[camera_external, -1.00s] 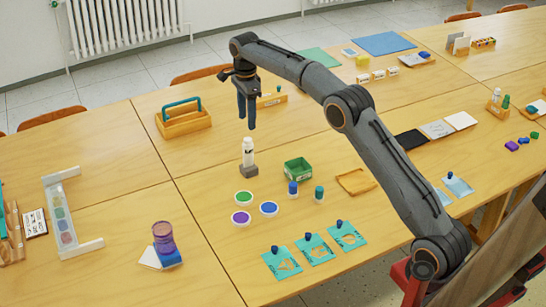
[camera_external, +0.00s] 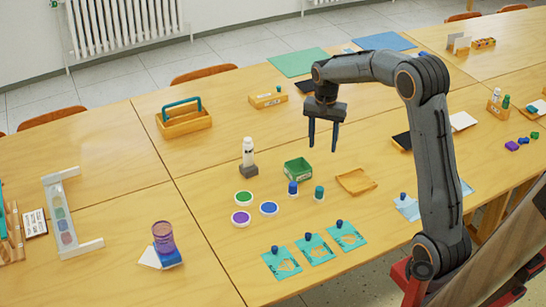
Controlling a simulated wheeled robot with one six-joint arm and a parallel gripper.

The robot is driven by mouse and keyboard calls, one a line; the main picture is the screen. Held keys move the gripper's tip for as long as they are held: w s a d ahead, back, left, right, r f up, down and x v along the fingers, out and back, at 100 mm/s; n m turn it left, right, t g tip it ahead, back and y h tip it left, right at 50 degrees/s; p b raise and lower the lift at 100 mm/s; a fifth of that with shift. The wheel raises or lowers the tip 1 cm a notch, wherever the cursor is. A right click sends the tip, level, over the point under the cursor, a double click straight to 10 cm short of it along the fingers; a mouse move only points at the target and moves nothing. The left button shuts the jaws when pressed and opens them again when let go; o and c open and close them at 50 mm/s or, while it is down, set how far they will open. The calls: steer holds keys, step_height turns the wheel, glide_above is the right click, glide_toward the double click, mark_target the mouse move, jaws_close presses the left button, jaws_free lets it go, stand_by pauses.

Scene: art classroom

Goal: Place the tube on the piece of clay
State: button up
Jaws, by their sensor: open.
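The tube's lower end meets the top of the block. My gripper (camera_external: 322,149) is open and empty, with its two fingers pointing down. It hangs above the table, well to the right of the tube and apart from it.
A green box (camera_external: 298,170) stands right of the block. A wooden tray (camera_external: 356,181) is below right of my gripper. A wooden caddy (camera_external: 184,120) stands behind left.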

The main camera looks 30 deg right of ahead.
steer(key=s+d+f+n, duration=0.1)
steer(key=s+f+n, duration=0.1)
steer(key=s, duration=0.7)
steer(key=s+d+f+n, duration=0.2)
steer(key=s+f, duration=0.2)
steer(key=s, duration=0.5)
steer(key=s+d+f+n, duration=0.2)
steer(key=s+f+n, duration=0.1)
steer(key=s, duration=0.6)
steer(key=shift+s+d+f, duration=0.15)
steer(key=shift+s+d, duration=0.1)
steer(key=shift+s, duration=0.15)
steer(key=a+r+n+p, duration=0.2)
steer(key=a+r+p, duration=0.1)
steer(key=a+p, duration=0.2)
steer(key=shift+a+r+p, duration=0.25)
steer(key=shift+a+p, duration=0.05)
steer(key=shift+a, duration=0.2)
steer(key=shift+s, duration=0.1)
